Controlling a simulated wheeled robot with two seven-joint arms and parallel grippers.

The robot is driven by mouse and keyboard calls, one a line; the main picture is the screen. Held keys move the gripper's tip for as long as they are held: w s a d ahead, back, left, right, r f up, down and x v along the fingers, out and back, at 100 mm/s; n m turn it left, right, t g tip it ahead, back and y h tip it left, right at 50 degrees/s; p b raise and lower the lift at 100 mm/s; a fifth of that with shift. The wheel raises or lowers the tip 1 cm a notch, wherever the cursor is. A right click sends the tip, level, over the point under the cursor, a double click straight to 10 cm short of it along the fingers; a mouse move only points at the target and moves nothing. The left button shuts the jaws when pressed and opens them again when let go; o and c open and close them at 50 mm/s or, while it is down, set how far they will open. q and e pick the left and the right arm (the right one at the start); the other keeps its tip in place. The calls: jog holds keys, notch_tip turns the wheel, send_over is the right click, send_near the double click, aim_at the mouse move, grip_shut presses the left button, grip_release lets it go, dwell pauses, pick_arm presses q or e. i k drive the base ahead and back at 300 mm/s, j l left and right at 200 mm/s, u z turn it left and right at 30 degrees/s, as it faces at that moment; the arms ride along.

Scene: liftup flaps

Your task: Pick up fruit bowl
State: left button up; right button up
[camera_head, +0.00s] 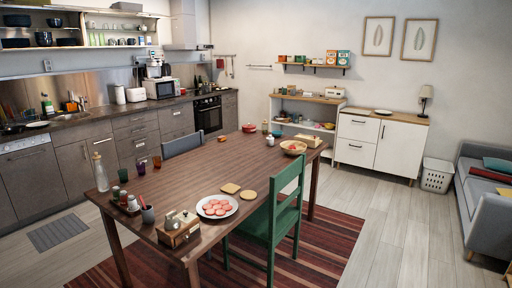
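A shallow tan bowl (293,148) with something reddish in it stands on the far right part of the wooden dining table (190,175). It looks like the fruit bowl, but its contents are too small to make out. A wooden box-like item lies just to its right. Neither of my grippers shows in the head view, and nothing touches the bowl.
A green chair (285,215) stands at the table's right side and a grey chair (184,145) at its far left side. A white plate of pink slices (217,207) lies near the front. Grey floor (385,215) is open to the right, before the sofa (485,200).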

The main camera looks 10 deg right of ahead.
aim_at(301, 146)
jog(key=i+l+u, duration=0.15)
jog(key=i+l, duration=0.15)
jog(key=i+l+u, duration=0.35)
jog(key=i+l, duration=0.15)
jog(key=l, duration=0.2)
jog(key=i+l+u, duration=0.15)
jog(key=l, duration=0.25)
jog(key=i+l+u, duration=0.15)
jog(key=i+l, duration=0.15)
jog(key=l, duration=0.1)
